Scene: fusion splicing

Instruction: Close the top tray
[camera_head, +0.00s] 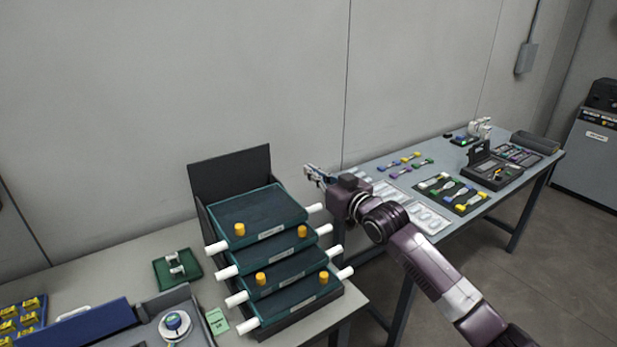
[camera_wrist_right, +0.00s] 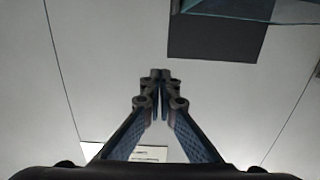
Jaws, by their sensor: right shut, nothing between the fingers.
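My right gripper (camera_head: 309,170) is shut and empty, in the air to the right of the panel, above and apart from the top tray. In the right wrist view the shut fingertips (camera_wrist_right: 160,76) meet; the panel (camera_wrist_right: 215,38) and a teal tray edge (camera_wrist_right: 285,10) show beyond. My left gripper is out of view.
A green board (camera_head: 177,268), a grey holder with a round spool (camera_head: 174,325) and a blue tray with yellow pieces lie left of the stack. A second table (camera_head: 398,222) with several small parts stands at right. My right arm crosses in front of it.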

